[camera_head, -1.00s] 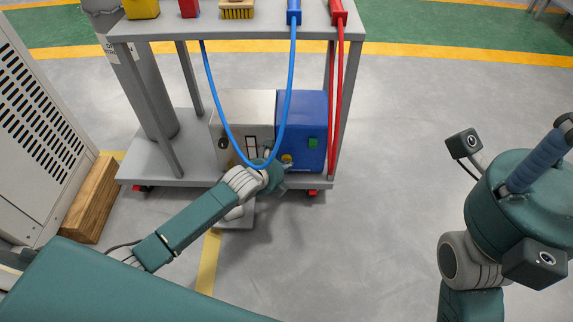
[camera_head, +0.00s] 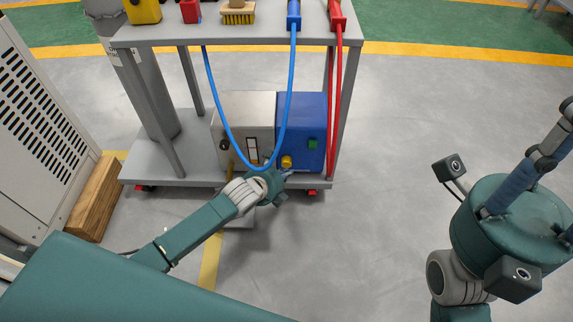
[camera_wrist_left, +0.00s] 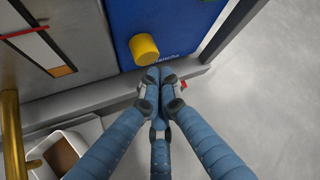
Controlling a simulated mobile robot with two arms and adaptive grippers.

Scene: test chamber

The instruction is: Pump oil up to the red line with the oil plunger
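A blue box (camera_head: 313,112) with a yellow knob (camera_wrist_left: 144,48) stands on the cart's lower shelf. Beside it, a grey metal box (camera_head: 245,105) carries a white gauge strip (camera_wrist_left: 47,52) with an orange-brown patch at its bottom and a red line (camera_wrist_left: 24,33) higher up. I cannot tell for sure which part is the oil plunger. My left gripper (camera_wrist_left: 158,76) is shut, its fingertips together just below the yellow knob, with nothing visible between them. It also shows in the head view (camera_head: 286,176). My right gripper (camera_head: 540,165) is raised at the right, its fingertips unclear.
A brass pipe (camera_wrist_left: 13,140) and a light container (camera_wrist_left: 62,150) with brown contents are left of the left gripper. A blue hose (camera_head: 213,100) and red hoses (camera_head: 341,90) hang from the cart's top (camera_head: 200,37). A wooden block (camera_head: 96,198) lies left; floor at right is clear.

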